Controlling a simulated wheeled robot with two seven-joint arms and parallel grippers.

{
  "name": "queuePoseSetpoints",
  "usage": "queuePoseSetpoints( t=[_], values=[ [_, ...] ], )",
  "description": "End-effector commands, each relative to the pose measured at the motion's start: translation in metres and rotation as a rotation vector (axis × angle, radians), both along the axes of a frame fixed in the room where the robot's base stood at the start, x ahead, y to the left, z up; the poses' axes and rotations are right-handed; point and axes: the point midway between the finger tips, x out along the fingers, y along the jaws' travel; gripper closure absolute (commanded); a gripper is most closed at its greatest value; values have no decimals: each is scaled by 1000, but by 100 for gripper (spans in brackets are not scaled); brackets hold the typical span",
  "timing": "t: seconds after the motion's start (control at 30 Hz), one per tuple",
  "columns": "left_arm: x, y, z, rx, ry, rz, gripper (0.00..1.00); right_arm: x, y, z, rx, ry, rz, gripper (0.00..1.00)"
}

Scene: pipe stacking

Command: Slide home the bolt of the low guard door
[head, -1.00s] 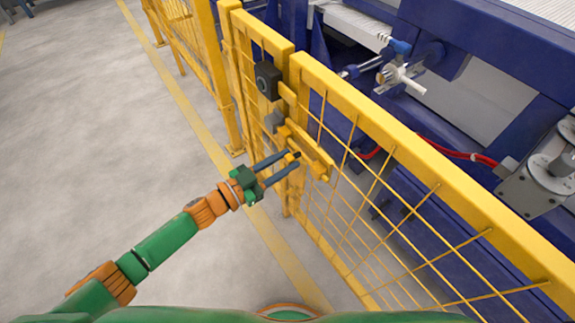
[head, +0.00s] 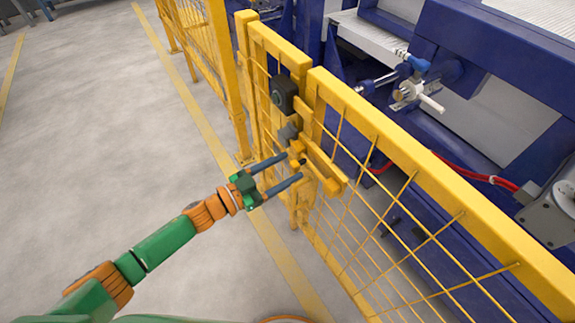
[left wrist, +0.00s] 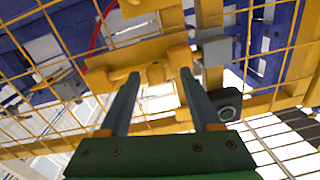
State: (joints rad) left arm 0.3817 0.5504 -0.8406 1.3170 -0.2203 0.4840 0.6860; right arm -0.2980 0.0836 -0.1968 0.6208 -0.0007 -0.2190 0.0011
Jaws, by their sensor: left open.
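The low guard door (head: 425,158) is a yellow frame with wire mesh, across the middle and right of the head view. Its yellow bolt (head: 323,167) sits on the frame near the post; it also shows in the left wrist view (left wrist: 130,57). My right gripper is not in view.
A black round-faced unit (head: 284,95) is on the fence above the grey block. More yellow fence (head: 190,50) stands at the back left. Blue machinery (head: 480,70) with a red hose (head: 465,170) is behind the door. The grey floor (head: 110,130) on the left is clear.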

Motion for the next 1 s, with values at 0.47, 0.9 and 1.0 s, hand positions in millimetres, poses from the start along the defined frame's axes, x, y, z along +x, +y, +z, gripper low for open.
queuePoseSetpoints(
  t=[0.47,0.9,1.0],
  values=[
    [-37,49,1,0,0,2,36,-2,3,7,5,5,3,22],
    [-21,81,-62,80,120,227,36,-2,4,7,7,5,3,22],
    [-40,125,-155,219,334,469,36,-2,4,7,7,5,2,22]
  ],
)
